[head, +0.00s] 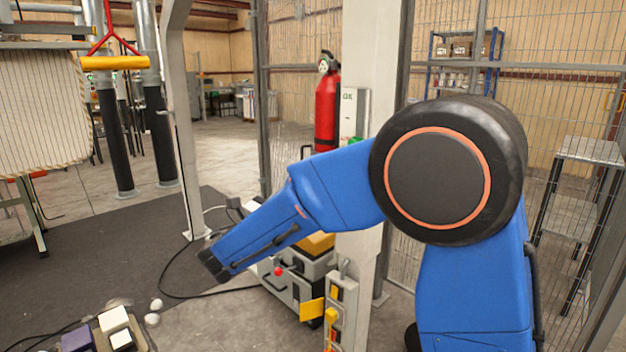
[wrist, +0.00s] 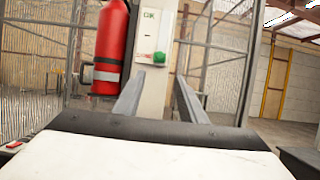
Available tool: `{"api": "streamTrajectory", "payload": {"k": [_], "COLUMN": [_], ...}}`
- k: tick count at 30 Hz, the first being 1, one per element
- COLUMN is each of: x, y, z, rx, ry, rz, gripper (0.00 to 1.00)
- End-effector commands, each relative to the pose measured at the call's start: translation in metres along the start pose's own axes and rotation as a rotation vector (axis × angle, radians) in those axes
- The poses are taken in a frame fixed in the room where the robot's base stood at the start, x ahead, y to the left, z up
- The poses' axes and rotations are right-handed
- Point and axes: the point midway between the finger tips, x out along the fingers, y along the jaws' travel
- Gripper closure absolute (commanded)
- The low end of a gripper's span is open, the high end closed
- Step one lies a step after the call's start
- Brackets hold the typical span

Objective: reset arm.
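My gripper (wrist: 159,80) shows in the wrist view as two grey fingers standing apart, with nothing between them. It points toward a pale post and a red fire extinguisher, which stand beyond the fingers. In the head view my blue arm is bent, and its forearm slopes down to the left from a large black joint. The fingers cannot be made out clearly in that view.
The red fire extinguisher (head: 327,102) hangs by the pale post (head: 370,45) and wire fencing. A machine with yellow parts (head: 312,285) stands below my forearm. White and purple blocks (head: 113,320) lie at bottom left. A dark mat (head: 70,245) covers open floor.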

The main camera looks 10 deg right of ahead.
Motion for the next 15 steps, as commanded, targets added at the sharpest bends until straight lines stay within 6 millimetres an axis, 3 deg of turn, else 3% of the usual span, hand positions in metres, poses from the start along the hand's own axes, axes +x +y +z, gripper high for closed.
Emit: {"api": "streamTrajectory", "payload": {"k": [11,15], "x": [0.000,0.018], "y": [-0.002,-0.023], "z": [0.000,-0.009], "rx": [0.001,0.020], "ry": [0.003,0.063], "rz": [-0.003,-0.041], "gripper": [0.62,0.62]}}
